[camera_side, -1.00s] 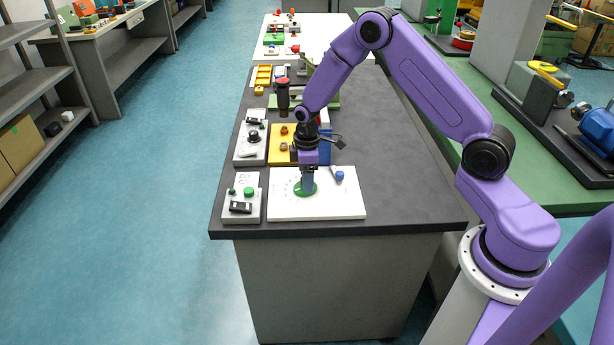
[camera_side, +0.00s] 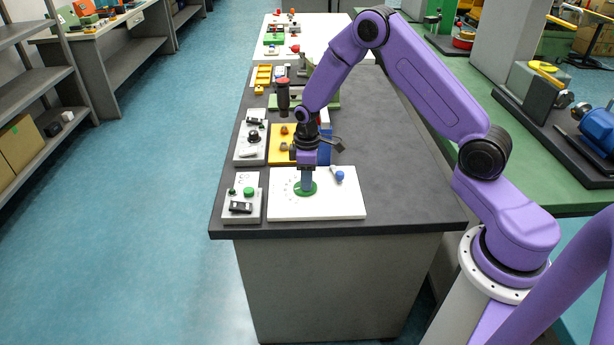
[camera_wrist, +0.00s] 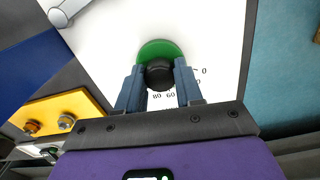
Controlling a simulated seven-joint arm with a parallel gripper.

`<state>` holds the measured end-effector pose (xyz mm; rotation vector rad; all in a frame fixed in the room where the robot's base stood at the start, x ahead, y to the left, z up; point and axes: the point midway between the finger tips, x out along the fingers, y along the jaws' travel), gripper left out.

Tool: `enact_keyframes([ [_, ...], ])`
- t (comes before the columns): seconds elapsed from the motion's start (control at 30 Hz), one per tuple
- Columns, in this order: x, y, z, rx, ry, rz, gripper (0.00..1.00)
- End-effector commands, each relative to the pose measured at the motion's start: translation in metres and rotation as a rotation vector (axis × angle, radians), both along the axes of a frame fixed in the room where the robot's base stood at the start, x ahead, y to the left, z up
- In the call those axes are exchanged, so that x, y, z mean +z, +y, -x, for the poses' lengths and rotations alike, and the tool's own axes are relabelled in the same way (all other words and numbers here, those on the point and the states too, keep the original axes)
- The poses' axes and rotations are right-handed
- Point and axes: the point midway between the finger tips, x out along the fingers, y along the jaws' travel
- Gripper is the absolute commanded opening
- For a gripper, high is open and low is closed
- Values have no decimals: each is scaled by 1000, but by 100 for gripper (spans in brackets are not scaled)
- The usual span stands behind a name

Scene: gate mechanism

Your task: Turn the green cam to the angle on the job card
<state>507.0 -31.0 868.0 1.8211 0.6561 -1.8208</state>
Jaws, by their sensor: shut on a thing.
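The green cam (camera_side: 297,189) lies on a white plate (camera_side: 345,208) near the front of the dark bench. In the wrist view, the green cam (camera_wrist: 158,47) is a rounded green shape with a black knob (camera_wrist: 159,76) on it. My gripper (camera_side: 307,187) points down over the cam. In the wrist view, my gripper (camera_wrist: 159,68) has its blue fingers on both sides of the black knob, shut on it. Printed scale numbers, with 0, 60 and 80 legible, curve around the knob; fingers hide part of the scale. I cannot make out a job card.
A blue-topped peg (camera_side: 339,176) stands on the plate, right of the cam. A grey box with a green button (camera_side: 249,192) is to the left. The bench is clear to the right.

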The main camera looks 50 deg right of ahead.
Motion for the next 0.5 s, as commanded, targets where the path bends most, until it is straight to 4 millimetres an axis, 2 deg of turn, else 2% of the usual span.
enact_keyframes([
  [0.5,0,1,1,-446,2,0,5],
])
